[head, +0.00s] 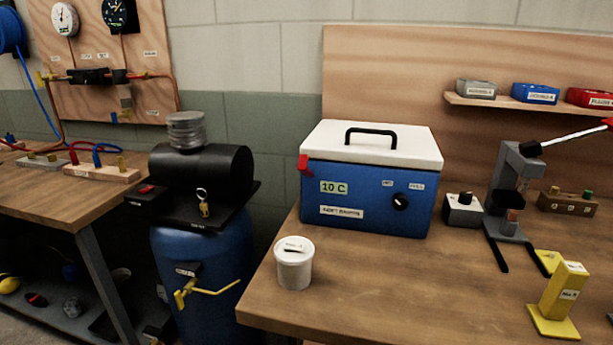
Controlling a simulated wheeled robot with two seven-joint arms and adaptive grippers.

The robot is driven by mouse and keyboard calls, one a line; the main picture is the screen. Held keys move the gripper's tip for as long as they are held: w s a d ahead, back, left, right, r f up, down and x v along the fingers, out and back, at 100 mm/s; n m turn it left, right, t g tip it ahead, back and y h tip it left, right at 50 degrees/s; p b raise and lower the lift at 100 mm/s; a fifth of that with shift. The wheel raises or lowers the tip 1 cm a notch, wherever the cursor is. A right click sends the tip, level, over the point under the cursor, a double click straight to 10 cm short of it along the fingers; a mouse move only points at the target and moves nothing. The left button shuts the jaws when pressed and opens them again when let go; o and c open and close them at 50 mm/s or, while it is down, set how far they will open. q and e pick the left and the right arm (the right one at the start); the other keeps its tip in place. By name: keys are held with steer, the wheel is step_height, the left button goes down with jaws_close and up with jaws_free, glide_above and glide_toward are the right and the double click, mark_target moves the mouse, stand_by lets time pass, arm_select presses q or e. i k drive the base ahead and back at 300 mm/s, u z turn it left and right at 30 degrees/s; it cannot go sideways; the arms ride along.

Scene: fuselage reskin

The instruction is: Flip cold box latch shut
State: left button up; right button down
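The cold box (365,195) is a blue box with a white lid (372,143) and a black carry handle. It stands on the wooden bench, and its lid lies down on the body. A red latch (304,164) sticks out at the box's left side, near the seam under the lid. It is small here, and I cannot tell from this view whether it is fastened. The front carries a "10 C" label and a black knob (400,202). Neither of my grippers is in view.
A white lidded cup (294,268) stands on the bench (400,290) in front of the box's left side. A blue tank (200,270) with a black compressor stands to the left. A press (512,185) and yellow stand (560,298) are at right.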

mark_target(301, 167)
steer(key=k, duration=0.6)
steer(key=u, duration=0.8)
steer(key=i, duration=1.65)
steer(key=z, duration=0.25)
